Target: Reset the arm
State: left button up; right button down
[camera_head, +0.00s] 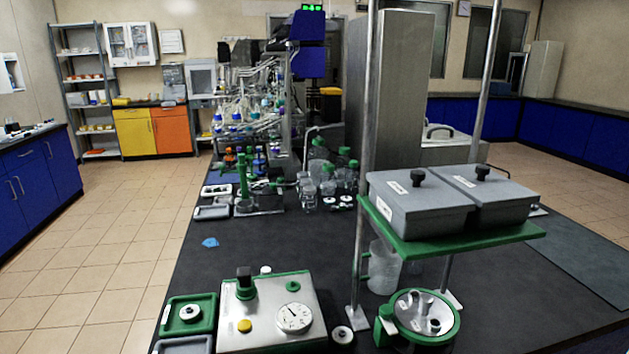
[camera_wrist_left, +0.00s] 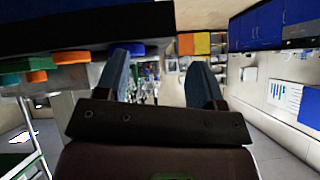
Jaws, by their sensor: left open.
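My left gripper (camera_wrist_left: 160,78) shows in the left wrist view, with its two blue fingers spread apart. Nothing is held between them. The wrist picture looks turned over, with the dark bench-like surface along its top left. Neither of my arms shows in the head view. My right gripper is in neither view.
The black bench (camera_head: 260,240) has bare room in its middle. A blue scrap (camera_head: 210,242) lies there. A gauge box (camera_head: 265,325), a green-rimmed vessel (camera_head: 425,318) and a raised green shelf (camera_head: 450,240) with grey lidded boxes (camera_head: 415,205) stand near. Glassware (camera_head: 325,175) stands farther back.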

pick_arm(q)
jog(key=s+d+f+g+h, duration=0.25)
jog(key=s+g, duration=0.35)
jog(key=s, duration=0.6)
jog(key=w+f+m+t, duration=0.1)
jog(key=w+f+t, duration=0.6)
jog(key=f, duration=0.4)
jog(key=shift+d+f+t, duration=0.2)
jog(key=shift+d+t, duration=0.1)
jog(key=shift+d, duration=0.05)
